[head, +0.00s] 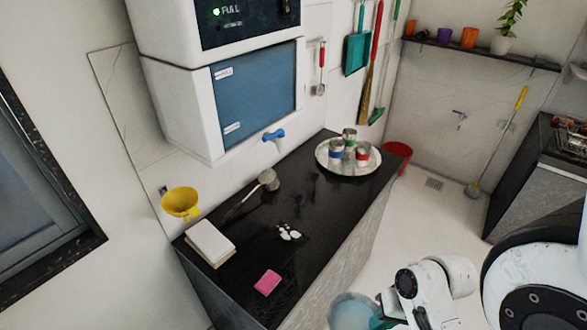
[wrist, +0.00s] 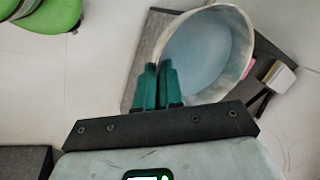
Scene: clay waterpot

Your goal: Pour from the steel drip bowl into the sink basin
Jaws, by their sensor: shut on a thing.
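The steel drip bowl (head: 336,304) is at the bottom of the head view, partly cut off by the frame edge. In the wrist view the round bowl (wrist: 236,22) shows a pale metal rim and a bluish inside that looks like water. My gripper (wrist: 160,68) has green fingers shut on the near rim of the bowl. My gripper also shows in the head view (head: 377,318), just right of the bowl. The bowl is held off to the right of the black counter's front side. I cannot make out a sink basin in either view.
The black counter (head: 318,215) carries a steel tray (head: 347,172) with several cups, a ladle (head: 268,179), a white block (head: 210,243) and a pink sponge (head: 268,282).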

